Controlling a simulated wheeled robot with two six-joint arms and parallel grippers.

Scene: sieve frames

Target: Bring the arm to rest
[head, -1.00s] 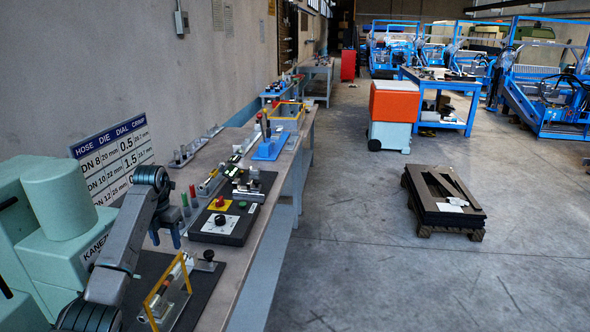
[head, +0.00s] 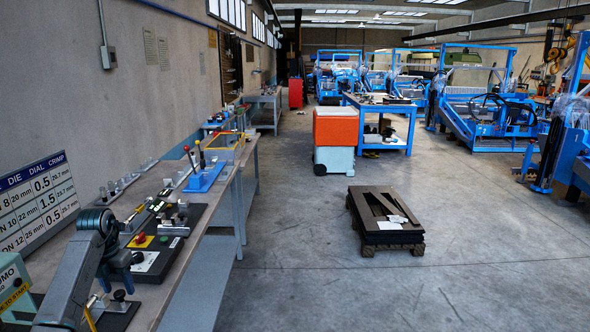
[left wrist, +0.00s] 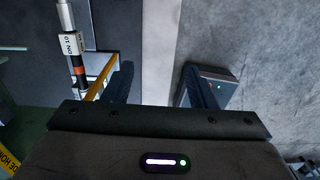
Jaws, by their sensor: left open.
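My left arm comes in at the lower left of the head view, over the near end of the bench (head: 215,225). My left gripper (head: 108,280) shows small there, its fingers pointing down. In the left wrist view, the two dark fingers of my left gripper (left wrist: 157,85) stand well apart with nothing between them. Below them are the pale bench edge and the floor. A hose piece with a "DN 10" label (left wrist: 68,43) and a yellow frame (left wrist: 103,76) lie left of the fingers, apart from them. My right gripper is not in view.
A black box with a red button (head: 150,255) and a blue fixture (head: 206,177) sit along the bench. A wall chart (head: 38,203) hangs at the left. An orange-topped cart (head: 335,127) and a loaded pallet (head: 385,220) stand on otherwise open floor.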

